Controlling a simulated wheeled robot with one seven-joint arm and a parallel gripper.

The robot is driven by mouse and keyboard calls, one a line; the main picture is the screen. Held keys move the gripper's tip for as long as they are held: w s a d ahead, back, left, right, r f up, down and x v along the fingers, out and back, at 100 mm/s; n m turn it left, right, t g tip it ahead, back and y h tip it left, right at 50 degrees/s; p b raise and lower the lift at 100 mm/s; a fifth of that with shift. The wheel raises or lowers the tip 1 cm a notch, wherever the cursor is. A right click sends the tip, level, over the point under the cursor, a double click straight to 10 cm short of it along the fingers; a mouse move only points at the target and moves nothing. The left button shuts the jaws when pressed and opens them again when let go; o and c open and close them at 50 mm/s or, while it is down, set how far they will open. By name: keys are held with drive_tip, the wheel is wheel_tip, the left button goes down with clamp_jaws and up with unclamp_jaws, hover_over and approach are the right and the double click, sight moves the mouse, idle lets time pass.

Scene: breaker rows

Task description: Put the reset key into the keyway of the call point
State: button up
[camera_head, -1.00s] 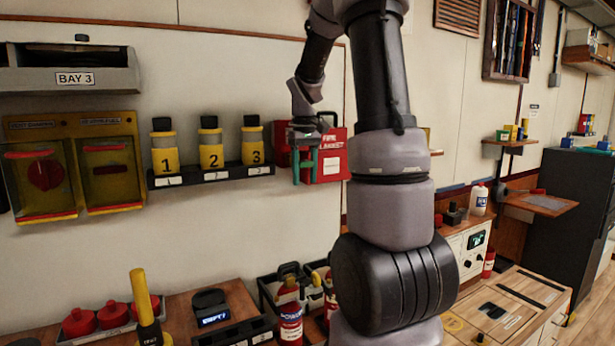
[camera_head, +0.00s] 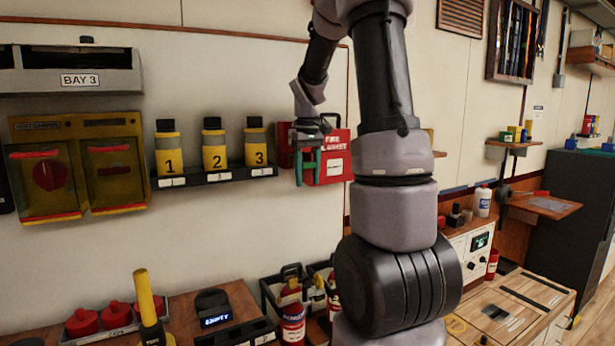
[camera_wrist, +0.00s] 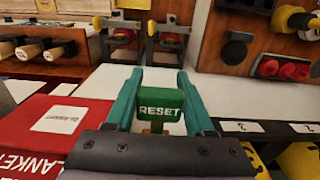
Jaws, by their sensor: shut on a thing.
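My gripper (camera_head: 308,172) hangs fingers down in front of the red fire blanket box, with teal fingers. In the wrist view my gripper (camera_wrist: 160,78) is shut on the reset key (camera_wrist: 160,108), a green block marked RESET with a yellow part below it. The key's far end is hidden behind the gripper body. In the head view the key is too small to make out between the fingers. I cannot make out a call point or its keyway in either view.
The fire blanket box (camera_head: 335,165) is close to the gripper. A rack (camera_head: 215,176) with yellow numbered cylinders is left of it, beside yellow covered boxes (camera_head: 75,170). Below are a bench with red domes (camera_head: 118,314), a black device (camera_head: 212,308) and fire extinguishers (camera_head: 292,315).

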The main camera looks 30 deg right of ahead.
drive_tip(key=shift+w, duration=1.35)
drive_tip(key=o, duration=1.4)
